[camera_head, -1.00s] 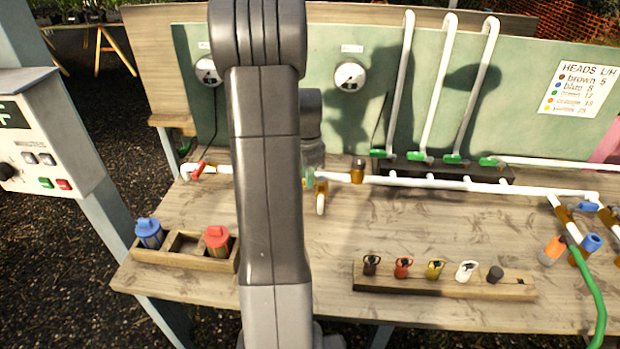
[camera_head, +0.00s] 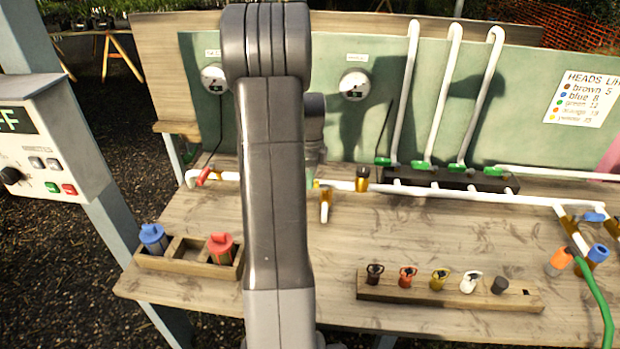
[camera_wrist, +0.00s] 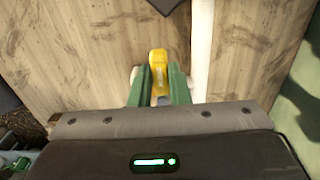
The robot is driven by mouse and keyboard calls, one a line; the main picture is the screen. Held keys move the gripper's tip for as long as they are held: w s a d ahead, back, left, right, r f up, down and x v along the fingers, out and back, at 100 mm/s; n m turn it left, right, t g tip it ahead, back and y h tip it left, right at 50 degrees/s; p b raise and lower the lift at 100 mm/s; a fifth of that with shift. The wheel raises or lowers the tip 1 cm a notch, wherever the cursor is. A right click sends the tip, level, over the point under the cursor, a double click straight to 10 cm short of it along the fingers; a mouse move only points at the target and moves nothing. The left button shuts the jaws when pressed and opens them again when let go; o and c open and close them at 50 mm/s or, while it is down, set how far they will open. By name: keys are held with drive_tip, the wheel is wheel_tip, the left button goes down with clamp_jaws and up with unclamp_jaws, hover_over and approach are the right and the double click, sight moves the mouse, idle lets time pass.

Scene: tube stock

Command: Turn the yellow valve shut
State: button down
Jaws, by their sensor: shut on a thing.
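The yellow valve (camera_wrist: 158,66) shows in the wrist view as a yellow handle between my gripper's two green fingers. My gripper (camera_wrist: 158,84) is shut on this handle. The handle lies roughly parallel to the long white pipe (camera_wrist: 202,45) beside it. The valve's body is mostly hidden behind the fingers. In the head view my own arm hides the gripper and the handle almost wholly. A short white pipe stub (camera_head: 324,213) with a brass-coloured fitting shows just right of the arm, below the main white pipe (camera_head: 430,191).
A red-handled valve (camera_head: 203,176) is left of my arm. Green-handled valves (camera_head: 421,167) stand at the back right. A wooden rack (camera_head: 385,290) of coloured fittings and a holder (camera_head: 188,264) with blue and red pieces sit at the front. Bare bench (camera_head: 440,235) lies right of the stub.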

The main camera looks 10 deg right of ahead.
drive_tip(key=shift+r, duration=0.1)
drive_tip(key=c, duration=1.4)
unclamp_jaws()
drive_tip(key=shift+o, duration=0.2)
wheel_tip(320, 180, up, 14)
drive_tip(key=b, duration=0.1)
drive_tip(key=shift+f, duration=0.25)
wheel_tip(320, 180, down, 14)
drive_tip(key=shift+r+p, duration=0.15)
drive_tip(key=shift+p, duration=0.35)
